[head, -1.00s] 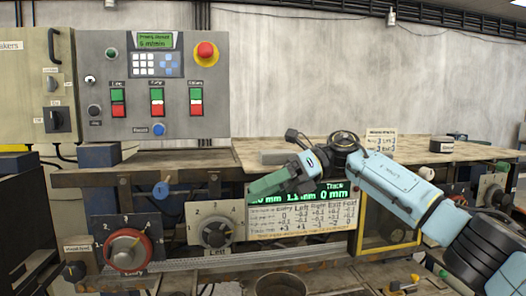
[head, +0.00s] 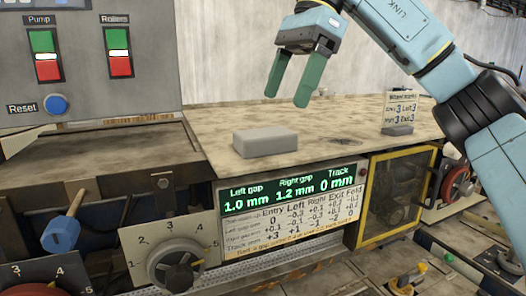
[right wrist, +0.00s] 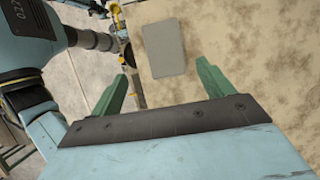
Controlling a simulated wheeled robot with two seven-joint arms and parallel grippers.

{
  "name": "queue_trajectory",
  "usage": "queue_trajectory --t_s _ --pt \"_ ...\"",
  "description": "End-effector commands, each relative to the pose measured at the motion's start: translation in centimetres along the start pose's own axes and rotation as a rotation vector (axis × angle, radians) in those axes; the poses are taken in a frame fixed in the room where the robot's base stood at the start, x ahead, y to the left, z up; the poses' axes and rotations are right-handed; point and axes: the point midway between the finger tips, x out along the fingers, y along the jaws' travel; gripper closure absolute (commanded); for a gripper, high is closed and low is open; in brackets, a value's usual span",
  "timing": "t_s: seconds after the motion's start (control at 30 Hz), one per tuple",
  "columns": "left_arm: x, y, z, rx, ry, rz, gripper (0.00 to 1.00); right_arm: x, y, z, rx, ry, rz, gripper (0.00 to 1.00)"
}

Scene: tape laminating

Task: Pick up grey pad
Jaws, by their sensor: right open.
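The grey pad (head: 265,142) lies flat on the worn tabletop, near its front edge, in the head view. It also shows in the right wrist view (right wrist: 164,48), beyond the fingers and between their lines. My right gripper (head: 289,92) has green fingers that point down; they are spread apart and empty. In the head view it stands above the pad and a little to its right, not touching it. The right wrist view shows both green fingertips (right wrist: 160,78) with a wide gap. My left gripper is not in view.
A display panel (head: 291,200) with a gap table sits below the table's front edge. A small sign (head: 398,112) stands on the table at right. A control box (head: 85,60) with buttons rises at left. The tabletop (head: 340,130) around the pad is clear.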

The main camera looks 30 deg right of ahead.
Motion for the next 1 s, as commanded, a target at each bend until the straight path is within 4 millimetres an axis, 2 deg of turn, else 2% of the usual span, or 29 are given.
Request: queue_trajectory --t_s 0.03,0.33,0.6,0.73,1.0 --pt "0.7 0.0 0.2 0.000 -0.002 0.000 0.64 1.3 0.0 -0.1 -0.003 0.000 0.004 0.20" --pt "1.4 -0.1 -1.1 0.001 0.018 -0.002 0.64 3.4 -0.1 0.2 -0.002 -0.001 0.002 0.20" --pt "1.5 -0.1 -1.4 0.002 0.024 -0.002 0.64 7.0 -0.5 0.4 0.000 0.000 0.000 0.20" --pt "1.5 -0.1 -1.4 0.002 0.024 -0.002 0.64 7.7 -0.4 0.4 0.001 -0.002 -0.001 0.20" --pt "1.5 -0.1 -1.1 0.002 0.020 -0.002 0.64 7.7 -0.5 0.4 0.001 -0.002 -0.001 0.20"
